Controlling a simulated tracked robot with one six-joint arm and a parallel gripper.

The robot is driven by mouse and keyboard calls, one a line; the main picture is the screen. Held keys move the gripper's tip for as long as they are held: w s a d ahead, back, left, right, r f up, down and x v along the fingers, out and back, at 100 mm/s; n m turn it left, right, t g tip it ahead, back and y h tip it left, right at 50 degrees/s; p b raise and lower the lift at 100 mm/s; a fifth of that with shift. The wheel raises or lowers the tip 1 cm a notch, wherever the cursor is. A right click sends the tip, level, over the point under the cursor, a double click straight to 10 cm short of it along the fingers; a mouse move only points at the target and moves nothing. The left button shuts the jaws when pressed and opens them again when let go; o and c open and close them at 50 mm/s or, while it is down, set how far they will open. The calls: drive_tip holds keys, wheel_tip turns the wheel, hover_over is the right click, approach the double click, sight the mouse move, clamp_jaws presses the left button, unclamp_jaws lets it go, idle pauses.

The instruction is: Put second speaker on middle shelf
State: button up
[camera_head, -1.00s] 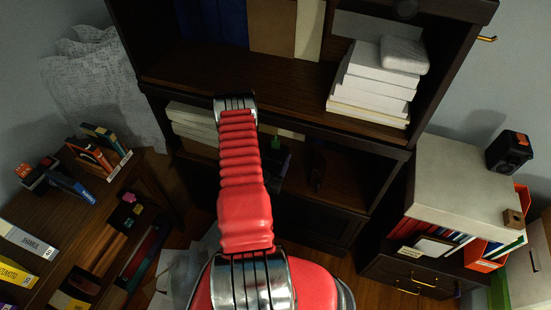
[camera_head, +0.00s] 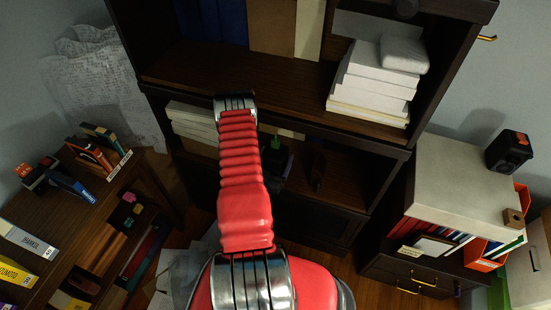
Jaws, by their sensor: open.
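A black speaker (camera_head: 509,151) with an orange mark near its top stands on a pale box top at the right. The dark wooden bookcase is in the centre, and its middle shelf (camera_head: 345,170) is in shadow below the wide upper shelf. A dark object (camera_head: 275,163) is on the middle shelf, partly hidden behind my red arm; I cannot tell whether it is a speaker. My arm rises through the centre in front of the bookcase. My gripper does not show.
White books (camera_head: 375,85) are stacked on the upper shelf at right. More papers (camera_head: 190,122) lie at the left of the middle shelf. A low bookcase (camera_head: 105,215) with books stands at left. A drawer cabinet (camera_head: 415,275) with red folders stands at right.

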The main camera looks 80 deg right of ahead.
drive_tip(key=w+a, duration=0.1)
drive_tip(key=a, duration=1.1)
idle(0.9)
